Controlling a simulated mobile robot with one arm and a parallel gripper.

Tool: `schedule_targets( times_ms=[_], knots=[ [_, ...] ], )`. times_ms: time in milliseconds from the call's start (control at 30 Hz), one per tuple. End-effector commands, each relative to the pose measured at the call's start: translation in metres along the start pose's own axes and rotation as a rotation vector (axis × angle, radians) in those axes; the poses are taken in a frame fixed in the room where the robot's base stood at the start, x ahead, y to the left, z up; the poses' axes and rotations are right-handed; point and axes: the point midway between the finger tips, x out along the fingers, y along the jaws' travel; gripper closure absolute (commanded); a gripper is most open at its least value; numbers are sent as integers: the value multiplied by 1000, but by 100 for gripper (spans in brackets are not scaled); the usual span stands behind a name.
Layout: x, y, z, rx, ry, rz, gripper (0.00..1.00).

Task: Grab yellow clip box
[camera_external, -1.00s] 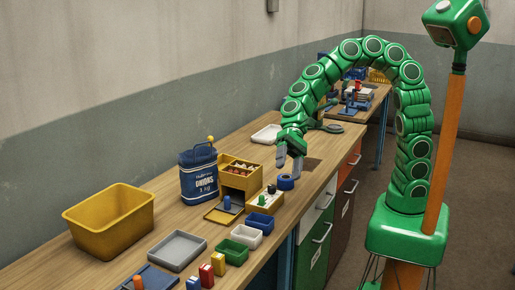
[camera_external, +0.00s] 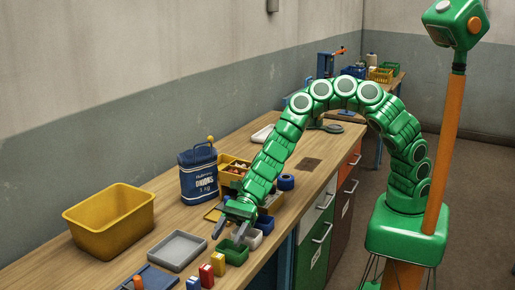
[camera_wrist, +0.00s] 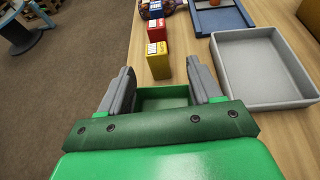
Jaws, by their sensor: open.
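My gripper (camera_external: 230,234) is open and empty, pointing down toward the bench. It is over the green tray (camera_external: 234,254), which shows between the fingers in the wrist view, and short of the small boxes.
A grey tray (camera_external: 176,250) lies beside the boxes and a blue tray (camera_external: 150,278) is past it. A large yellow bin (camera_external: 110,222) and a blue sack (camera_external: 198,176) stand farther back. The bench front edge is close.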

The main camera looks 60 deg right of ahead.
Motion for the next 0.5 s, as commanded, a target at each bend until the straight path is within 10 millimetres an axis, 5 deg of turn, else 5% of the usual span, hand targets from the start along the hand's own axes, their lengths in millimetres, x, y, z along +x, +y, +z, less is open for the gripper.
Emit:
schedule_targets(
  times_ms=[500],
  knots=[
    [31, -1, -6, 23, 7, -8, 36]
  ],
)
